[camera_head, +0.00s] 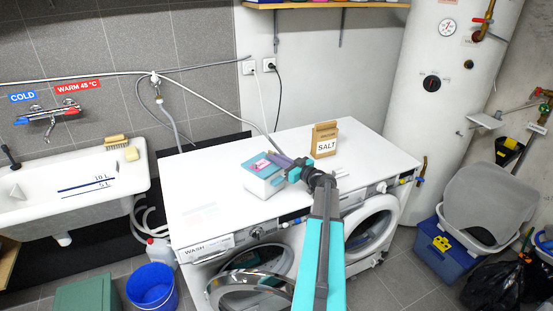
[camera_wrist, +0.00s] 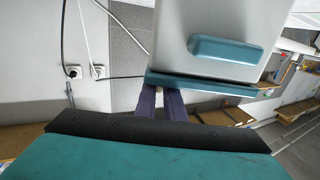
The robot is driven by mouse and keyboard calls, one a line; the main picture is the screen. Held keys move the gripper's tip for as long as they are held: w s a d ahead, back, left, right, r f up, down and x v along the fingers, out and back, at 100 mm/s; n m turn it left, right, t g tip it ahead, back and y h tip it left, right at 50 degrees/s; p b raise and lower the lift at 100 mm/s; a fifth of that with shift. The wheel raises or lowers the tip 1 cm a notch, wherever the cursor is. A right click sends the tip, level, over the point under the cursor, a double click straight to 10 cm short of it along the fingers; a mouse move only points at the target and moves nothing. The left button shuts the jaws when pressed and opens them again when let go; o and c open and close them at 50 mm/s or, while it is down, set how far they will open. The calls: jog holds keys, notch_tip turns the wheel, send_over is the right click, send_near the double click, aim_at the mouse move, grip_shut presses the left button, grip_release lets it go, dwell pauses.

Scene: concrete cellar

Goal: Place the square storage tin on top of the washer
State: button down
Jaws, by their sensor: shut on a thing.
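The square storage tin (camera_head: 262,183) is pale with a teal top and a pink label. In the head view it appears at the middle of the white top over the washer (camera_head: 212,247), whose panel reads WASH. I cannot tell whether its base touches that top. My gripper (camera_head: 287,165) reaches in from the right and is shut on the tin. In the wrist view the tin (camera_wrist: 210,38) looks grey, with a teal rim and a teal raised bar. My dark fingers (camera_wrist: 160,104) meet it at the teal rim; their tips are partly hidden.
A SALT box (camera_head: 325,140) stands on the white top behind my gripper. A second machine with an open round door (camera_head: 370,226) is to the right. The washer's door (camera_head: 250,290) is open too. The left part of the top is clear. A sink (camera_head: 75,190) is at left.

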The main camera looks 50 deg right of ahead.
jog(key=c, duration=1.8)
grip_release()
jog(key=shift+c, duration=0.2)
jog(key=shift+s, duration=0.15)
jog(key=s+b, duration=0.4)
jog(key=s, duration=0.7)
jog(key=shift+s+b, duration=0.35)
jog(key=shift+s, duration=0.05)
